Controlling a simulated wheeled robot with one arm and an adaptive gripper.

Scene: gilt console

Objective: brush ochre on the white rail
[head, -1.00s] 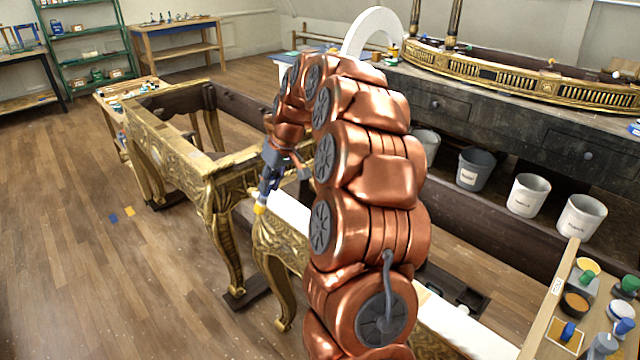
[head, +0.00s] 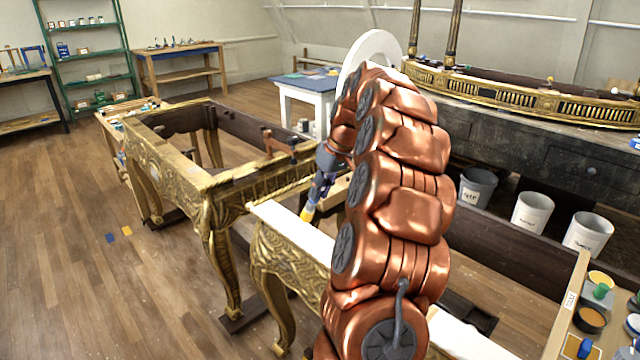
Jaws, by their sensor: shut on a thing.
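The white rail (head: 282,225) runs along the top of the gilt console's near part; my copper arm hides its middle, and it shows again at lower right. My gripper (head: 322,178) is shut on a brush (head: 316,194) with a blue handle and a yellow-ochre tip. The brush is tilted, tip down, over the rail's far side. I cannot tell whether the tip touches the rail. The visible left part of the rail looks white. An open pot of yellow-ochre paint (head: 602,278) stands at the right.
Other pots, including a brown one (head: 590,319), share a wooden tray (head: 563,312) at lower right. The gilt frame (head: 185,173) stands to the left. Several white and grey buckets (head: 532,213) sit under the dark bench (head: 545,150). The left floor is mostly clear.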

